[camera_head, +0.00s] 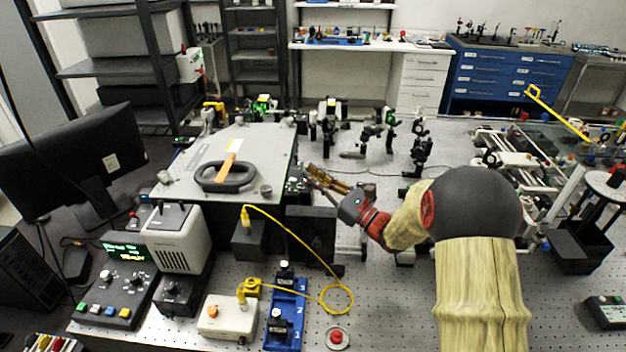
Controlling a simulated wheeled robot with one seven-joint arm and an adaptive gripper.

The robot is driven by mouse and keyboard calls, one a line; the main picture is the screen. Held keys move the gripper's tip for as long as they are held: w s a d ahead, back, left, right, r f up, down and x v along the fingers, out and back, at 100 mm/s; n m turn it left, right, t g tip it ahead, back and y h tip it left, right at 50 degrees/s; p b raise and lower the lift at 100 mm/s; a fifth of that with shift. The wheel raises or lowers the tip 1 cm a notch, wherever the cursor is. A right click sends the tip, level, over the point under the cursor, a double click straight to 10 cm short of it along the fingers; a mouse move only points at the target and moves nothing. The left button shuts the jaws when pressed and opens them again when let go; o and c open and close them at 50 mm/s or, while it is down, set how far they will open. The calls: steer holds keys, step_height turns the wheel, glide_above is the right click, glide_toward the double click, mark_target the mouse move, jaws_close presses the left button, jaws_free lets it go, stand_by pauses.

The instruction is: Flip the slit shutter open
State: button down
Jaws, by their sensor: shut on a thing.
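The spectrometer, a wide box with a grey lid (266,142), stands left of centre. A black ring handle (226,176) with an orange strip lies on its lid. My gripper (310,176), brass-coloured with a red and dark wrist, reaches in from the right to the right side of the box. Its fingers are shut at the small dark fittings there, where the slit shutter appears to be. The shutter itself is mostly hidden by the fingers and too small to make out, so its position cannot be told.
Optical mounts (421,150) stand on the perforated bench behind my gripper. A red button (337,338) sits at the front. Bare bench lies right of the cable.

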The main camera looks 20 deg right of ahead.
stand_by(0.3)
steer(key=c, duration=2.2)
jaws_free()
steer(key=shift+d, duration=0.1)
steer(key=v, duration=1.2)
steer(key=shift+o, duration=0.6)
